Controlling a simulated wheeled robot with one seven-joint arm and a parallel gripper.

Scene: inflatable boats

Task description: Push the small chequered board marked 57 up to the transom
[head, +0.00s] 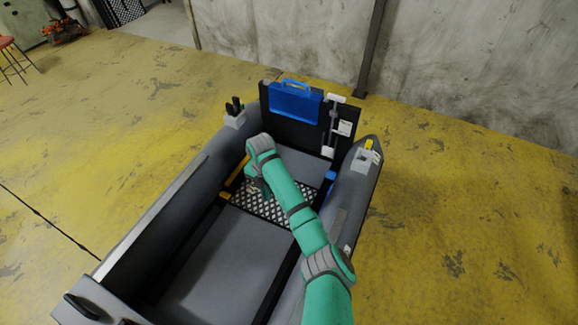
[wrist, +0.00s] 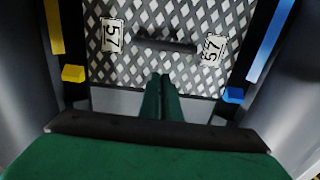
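The chequered board marked 57 (head: 272,207) lies flat across the floor of the grey boat. In the wrist view the board (wrist: 135,65) shows a 57 label at each side and a dark bar handle (wrist: 165,44) across its middle. The black transom (head: 308,132) stands upright at the boat's far end, with grey floor between it and the board. My gripper (wrist: 163,80) has its fingers together, with nothing visible between them. Its tips overlap the board's lower edge in the wrist view, below the handle; contact is unclear. My arm hides part of the board in the head view.
Yellow (wrist: 55,28) and blue (wrist: 269,45) strips flank the board, with a yellow block (wrist: 73,73) and a blue block (wrist: 233,95) near its lower corners. Inflated grey tubes (head: 180,218) wall the sides. A blue case-shaped piece (head: 295,101) is on the transom.

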